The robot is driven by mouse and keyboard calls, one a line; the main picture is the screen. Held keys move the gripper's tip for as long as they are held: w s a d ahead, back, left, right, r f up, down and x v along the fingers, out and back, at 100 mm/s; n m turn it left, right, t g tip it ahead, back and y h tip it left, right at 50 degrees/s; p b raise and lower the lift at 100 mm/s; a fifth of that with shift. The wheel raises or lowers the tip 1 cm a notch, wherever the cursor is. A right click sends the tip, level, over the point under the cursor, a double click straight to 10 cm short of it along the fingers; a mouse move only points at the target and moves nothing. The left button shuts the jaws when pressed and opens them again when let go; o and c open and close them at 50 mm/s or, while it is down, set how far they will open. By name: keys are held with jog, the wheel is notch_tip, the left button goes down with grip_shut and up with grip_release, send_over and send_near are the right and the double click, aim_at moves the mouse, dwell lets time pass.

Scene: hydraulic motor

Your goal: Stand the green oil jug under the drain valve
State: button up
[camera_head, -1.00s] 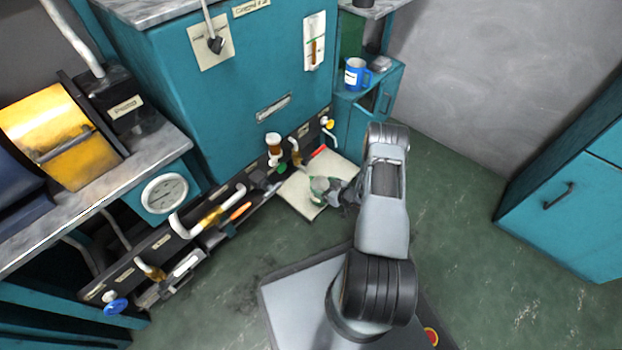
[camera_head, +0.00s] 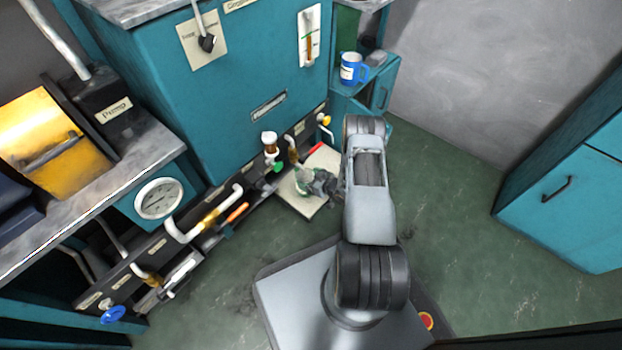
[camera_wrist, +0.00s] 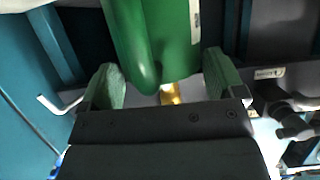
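The green oil jug (camera_wrist: 165,40) fills the space between my gripper's fingers in the wrist view, with a small white label on its side. I cannot tell whether the jug's base touches the pad.
The pale pad (camera_head: 300,206) lies on the floor beside the rail of valves (camera_head: 212,203). A teal cabinet (camera_head: 560,200) is at the right. The green floor between is clear.

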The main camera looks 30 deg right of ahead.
jog(key=shift+o, duration=0.9)
jog(key=p+v, duration=0.5)
jog(key=v, duration=0.7)
jog(key=w+d+r+m+g+h, duration=0.15)
jog(key=w+r+h, duration=0.25)
jog(key=r, duration=0.7)
jog(key=w+r+g+h, duration=0.3)
jog(key=w+r, duration=0.1)
jog(key=r, duration=0.7)
jog(key=s+a+r+m+g+h, duration=0.1)
jog(key=s+a+r, duration=0.2)
jog(key=r, duration=0.3)
jog(key=s+a+r+m+g, duration=0.1)
jog(key=s+a+r, duration=0.2)
jog(key=a+r, duration=0.15)
jog(key=s+a+r+g+y, duration=0.1)
jog(key=s+a+r, duration=0.2)
jog(key=s, duration=0.3)
jog(key=s+a+r+m+g+y, duration=0.1)
jog(key=s+a+r+g, duration=0.1)
jog(key=s+a+r, duration=0.2)
jog(key=s+a, duration=0.2)
jog(key=s, duration=0.1)
jog(key=shift+s+a, duration=0.25)
jog(key=shift+a, duration=0.05)
